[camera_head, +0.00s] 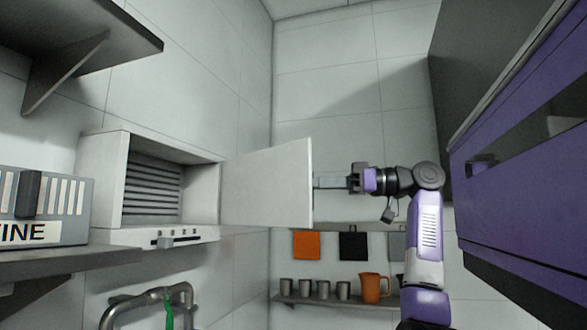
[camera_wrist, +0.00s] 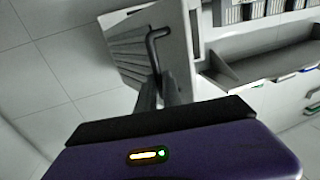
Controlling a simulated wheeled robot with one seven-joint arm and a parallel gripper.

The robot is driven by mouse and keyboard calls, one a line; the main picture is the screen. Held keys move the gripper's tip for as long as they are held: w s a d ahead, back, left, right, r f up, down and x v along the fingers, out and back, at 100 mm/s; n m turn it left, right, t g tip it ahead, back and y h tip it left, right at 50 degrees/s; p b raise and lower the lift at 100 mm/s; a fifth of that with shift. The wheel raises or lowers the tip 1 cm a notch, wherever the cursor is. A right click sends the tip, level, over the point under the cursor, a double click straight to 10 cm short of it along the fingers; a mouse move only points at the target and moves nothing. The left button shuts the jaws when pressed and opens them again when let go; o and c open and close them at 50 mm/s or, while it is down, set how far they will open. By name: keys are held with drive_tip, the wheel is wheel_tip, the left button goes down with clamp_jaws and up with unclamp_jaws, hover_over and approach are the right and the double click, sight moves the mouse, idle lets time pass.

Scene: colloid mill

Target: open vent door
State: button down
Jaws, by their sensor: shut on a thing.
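The vent door (camera_head: 266,184) is a flat pale panel, standing wide open to the right of a white wall box. The box's opening (camera_head: 152,185) shows dark horizontal slats inside. My gripper (camera_head: 328,183) is at the door's outer right edge, and the head view hides where the fingers meet it. In the wrist view the door's other face (camera_wrist: 128,50) has louvres and a dark bent handle (camera_wrist: 152,50). My gripper's fingers (camera_wrist: 160,88) are shut on the lower part of this handle.
A purple cabinet (camera_head: 525,165) stands close on the right. A shelf (camera_head: 330,302) below holds several grey mugs and an orange jug (camera_head: 373,288). A bracketed shelf (camera_head: 75,35) is at upper left. A grey machine (camera_head: 45,205) stands left of the box.

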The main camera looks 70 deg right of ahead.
drive_tip(key=d+n+y+p, duration=0.1)
drive_tip(key=d+y, duration=0.1)
drive_tip(key=d, duration=0.6)
drive_tip(key=shift+s+f+g, duration=0.2)
drive_tip(key=shift+s+g, duration=0.15)
drive_tip(key=shift+g, duration=0.05)
drive_tip(key=shift+d, duration=0.1)
idle(0.4)
drive_tip(key=c, duration=1.5)
unclamp_jaws()
drive_tip(key=shift+w+f, duration=0.1)
drive_tip(key=shift+w, duration=0.05)
drive_tip(key=shift+v, duration=4.1)
